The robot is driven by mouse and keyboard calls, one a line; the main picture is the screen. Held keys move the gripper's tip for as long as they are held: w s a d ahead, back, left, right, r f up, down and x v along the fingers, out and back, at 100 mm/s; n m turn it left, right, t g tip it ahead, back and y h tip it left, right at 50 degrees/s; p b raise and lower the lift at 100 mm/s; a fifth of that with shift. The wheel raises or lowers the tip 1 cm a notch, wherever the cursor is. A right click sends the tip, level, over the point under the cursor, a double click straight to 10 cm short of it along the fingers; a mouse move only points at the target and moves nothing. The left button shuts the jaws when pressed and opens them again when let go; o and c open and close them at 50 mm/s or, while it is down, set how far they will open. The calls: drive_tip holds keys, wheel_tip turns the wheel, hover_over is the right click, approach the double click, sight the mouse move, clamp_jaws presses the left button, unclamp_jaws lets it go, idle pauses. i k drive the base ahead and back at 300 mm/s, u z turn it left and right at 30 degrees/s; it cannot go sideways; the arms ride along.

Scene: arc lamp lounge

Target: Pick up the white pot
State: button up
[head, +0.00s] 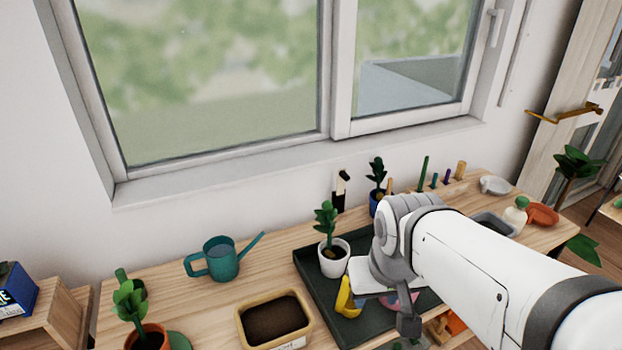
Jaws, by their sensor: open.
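The white pot (334,264) stands upright on the dark tray (314,278), near the tray's back left part. It holds dark soil and a green leafy plant (327,222). My gripper (408,326) is partly in view at the end of my arm, to the right of the pot and nearer the front. It is open and apart from the pot. My arm hides much of the tray's right side and most of the gripper.
A yellow object (347,300) lies between pot and gripper. A teal watering can (219,260) and a soil-filled planter (273,320) stand to the left. A blue pot (376,203) and several small upright items are behind. The window wall (230,215) closes the back.

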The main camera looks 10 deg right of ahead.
sight(333, 268)
drive_tip(key=k, duration=1)
drive_tip(key=z, duration=0.6)
drive_tip(key=i, duration=1.45)
drive_tip(key=u, duration=0.65)
